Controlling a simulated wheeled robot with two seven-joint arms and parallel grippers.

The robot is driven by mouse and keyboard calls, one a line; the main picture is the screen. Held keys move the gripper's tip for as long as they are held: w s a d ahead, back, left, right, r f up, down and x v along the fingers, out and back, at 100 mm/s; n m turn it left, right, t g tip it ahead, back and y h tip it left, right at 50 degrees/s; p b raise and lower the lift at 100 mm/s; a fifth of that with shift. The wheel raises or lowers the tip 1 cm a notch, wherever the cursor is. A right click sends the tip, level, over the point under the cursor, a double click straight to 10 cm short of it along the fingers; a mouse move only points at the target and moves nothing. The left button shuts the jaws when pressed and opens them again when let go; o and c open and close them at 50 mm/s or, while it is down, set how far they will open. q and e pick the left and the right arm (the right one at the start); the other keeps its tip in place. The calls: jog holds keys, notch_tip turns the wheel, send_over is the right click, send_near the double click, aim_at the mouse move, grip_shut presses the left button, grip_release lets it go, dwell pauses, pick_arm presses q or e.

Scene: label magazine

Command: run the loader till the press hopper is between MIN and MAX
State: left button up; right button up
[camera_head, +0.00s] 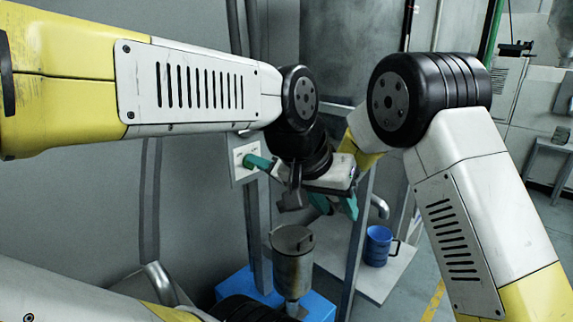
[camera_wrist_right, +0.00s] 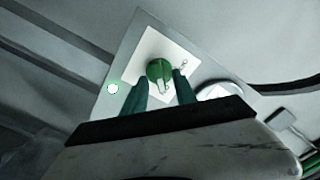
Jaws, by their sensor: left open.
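A white switch panel (camera_head: 243,155) is fixed to a grey post. In the right wrist view the panel (camera_wrist_right: 205,68) carries a green knob (camera_wrist_right: 159,70) and a pale round lamp (camera_wrist_right: 113,88). My right gripper (camera_head: 254,162) is at the panel; in the wrist view its teal fingers (camera_wrist_right: 161,82) stand on either side of the knob. Whether they press on it is unclear. My left gripper (camera_head: 335,205) is open and empty, hanging below the crossed arms. A metal canister (camera_head: 292,265), perhaps the hopper, stands on a blue base (camera_head: 318,306). No MIN or MAX marks or fill level are readable.
A blue jug (camera_head: 378,246) stands on a pale shelf (camera_head: 395,268) right of the canister. A grey post (camera_head: 356,245) rises between them. My arms cross closely in front of the panel. Open floor (camera_head: 415,300) lies at the right.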

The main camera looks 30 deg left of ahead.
grip_shut()
jog(key=shift+n, duration=0.3)
jog(key=n, duration=1.7)
jog(key=shift+s, duration=0.35)
jog(key=shift+n, duration=0.3)
